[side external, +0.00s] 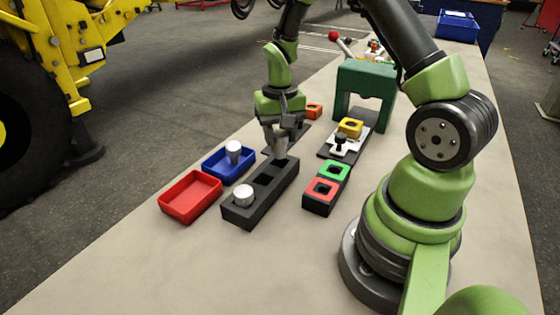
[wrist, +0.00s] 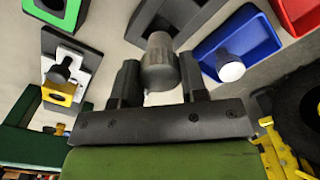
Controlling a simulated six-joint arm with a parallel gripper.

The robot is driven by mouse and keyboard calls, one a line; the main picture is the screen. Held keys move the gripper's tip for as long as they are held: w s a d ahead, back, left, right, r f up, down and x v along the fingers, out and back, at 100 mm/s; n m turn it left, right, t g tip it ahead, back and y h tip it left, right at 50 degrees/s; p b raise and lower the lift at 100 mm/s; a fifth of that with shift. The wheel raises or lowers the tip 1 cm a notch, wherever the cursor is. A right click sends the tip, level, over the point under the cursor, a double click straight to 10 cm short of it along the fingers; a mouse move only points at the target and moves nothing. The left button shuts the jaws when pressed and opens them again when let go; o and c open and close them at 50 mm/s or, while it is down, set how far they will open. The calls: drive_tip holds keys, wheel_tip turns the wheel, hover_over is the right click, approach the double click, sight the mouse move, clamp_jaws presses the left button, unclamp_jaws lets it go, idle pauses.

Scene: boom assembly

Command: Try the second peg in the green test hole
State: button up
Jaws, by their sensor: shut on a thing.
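My gripper (side external: 281,124) is shut on a grey cylindrical peg (side external: 280,147), which points down at the far end of the black rack (side external: 245,214). In the wrist view the peg (wrist: 160,62) sits between both fingers. I cannot tell whether its lower end is inside the far pocket or just above it. A light peg (side external: 244,193) stands in the rack's near pocket; the middle pocket looks empty. Another light peg (side external: 233,150) stands in the blue tray (side external: 216,169). The green test hole (side external: 335,172) is empty, on a dark block right of the rack.
The red test hole (side external: 324,188) adjoins the green one. An empty red tray (side external: 190,196) lies left of the rack. A white piece (side external: 348,145) with a black knob and a yellow block (side external: 350,127) stand before a green arch (side external: 365,75). The near bench is clear.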

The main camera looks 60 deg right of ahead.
drive_tip(key=shift+r, duration=0.55)
drive_tip(key=s+d+r, duration=0.2)
drive_tip(key=s, duration=0.4)
drive_tip(key=s+d+r, duration=0.1)
drive_tip(key=s+d, duration=0.1)
drive_tip(key=s, duration=0.4)
drive_tip(key=shift+a+f, duration=0.15)
drive_tip(key=shift+f, duration=1)
drive_tip(key=shift+a+f, duration=0.1)
drive_tip(key=shift+f, duration=1)
drive_tip(key=shift+f, duration=0.75)
idle(1.2)
idle(0.4)
wheel_tip(320, 180, up, 6)
idle(0.9)
